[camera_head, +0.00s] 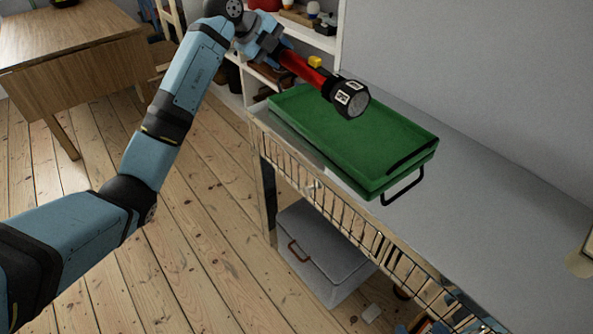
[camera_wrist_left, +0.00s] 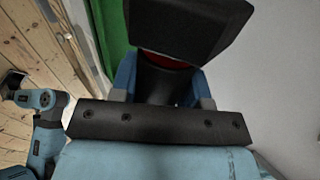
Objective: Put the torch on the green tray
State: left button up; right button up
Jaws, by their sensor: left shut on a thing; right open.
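The torch (camera_head: 309,74) has a red body, a yellow switch and a wide black head. My left gripper (camera_head: 281,53) is shut on its rear part and holds it over the green tray (camera_head: 370,150), with the head pointing right. I cannot tell how large the gap to the tray is. The tray lies on a grey worktop and has black handles; its middle is partly hidden by the torch head. In the left wrist view the dark torch head (camera_wrist_left: 190,28) shows beyond the fingers, with a strip of the tray (camera_wrist_left: 116,40) at its left.
A white shelf (camera_head: 300,32) with small objects stands behind at the left. A wooden table (camera_head: 75,45) is at the far left. A lidded grey box (camera_head: 320,255) sits under the worktop.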

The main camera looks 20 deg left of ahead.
pick_arm(q)
jog(key=w+b, duration=0.1)
jog(key=w+a+b, duration=0.1)
jog(key=b, duration=0.1)
jog(key=shift+f+n, duration=0.2)
jog(key=shift+n, duration=0.2)
jog(key=shift+w+f+t+y, duration=0.1)
jog(key=shift+w+t+y, duration=0.05)
jog(key=shift+t+y, duration=0.15)
notch_tip(320, 180, down, 16)
jog(key=b, duration=0.3)
jog(key=shift+r+b, duration=0.25)
jog(key=shift+b, duration=0.1)
notch_tip(320, 180, down, 4)
jog(key=shift+r+b, duration=0.25)
jog(key=shift+b, duration=0.25)
jog(key=shift+f, duration=0.3)
jog(key=shift+r, duration=0.1)
pick_arm(e)
jog(key=w+a+r+t+y, duration=0.2)
jog(key=a+r+t+y, duration=0.1)
jog(key=a+r+t, duration=0.1)
jog(key=shift+w+r, duration=0.15)
jog(key=shift+r, duration=0.7)
